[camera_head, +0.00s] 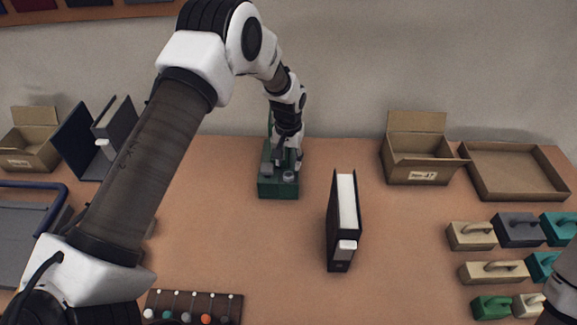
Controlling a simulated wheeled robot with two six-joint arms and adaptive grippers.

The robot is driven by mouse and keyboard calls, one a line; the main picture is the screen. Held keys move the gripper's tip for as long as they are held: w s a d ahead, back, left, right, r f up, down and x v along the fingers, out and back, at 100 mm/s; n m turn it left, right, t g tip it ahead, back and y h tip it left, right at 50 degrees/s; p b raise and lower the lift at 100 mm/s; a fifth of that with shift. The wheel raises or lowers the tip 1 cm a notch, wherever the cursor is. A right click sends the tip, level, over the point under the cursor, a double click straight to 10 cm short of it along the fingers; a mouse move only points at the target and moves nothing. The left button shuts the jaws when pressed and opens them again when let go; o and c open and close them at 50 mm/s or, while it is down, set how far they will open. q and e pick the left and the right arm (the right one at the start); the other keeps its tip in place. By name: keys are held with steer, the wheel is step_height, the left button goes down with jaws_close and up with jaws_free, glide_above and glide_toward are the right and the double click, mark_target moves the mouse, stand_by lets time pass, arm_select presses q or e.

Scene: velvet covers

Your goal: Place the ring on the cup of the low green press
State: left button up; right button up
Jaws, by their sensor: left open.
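The low green press (278,189) stands on the table in the middle, towards the back wall. My left arm reaches over from the left, and its gripper (287,160) is open, pointing down at the press and covering part of it. Two small grey parts show on top of the press by the fingers; one, at the front right, looks like the cup (289,177). I cannot make out a ring at this size. My right gripper is not in view; only part of my right arm shows at the lower right edge.
A black binder (341,235) stands upright right of the press. An open box (418,165) and a shallow tray (487,197) are at the back right. Several handled blocks (493,272) lie at the right. A dark rack with coloured knobs (228,306) is at the front.

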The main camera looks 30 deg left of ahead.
mark_target(288, 174)
arm_select(q)
step_height(288, 174, up, 10)
steer(key=b, duration=0.2)
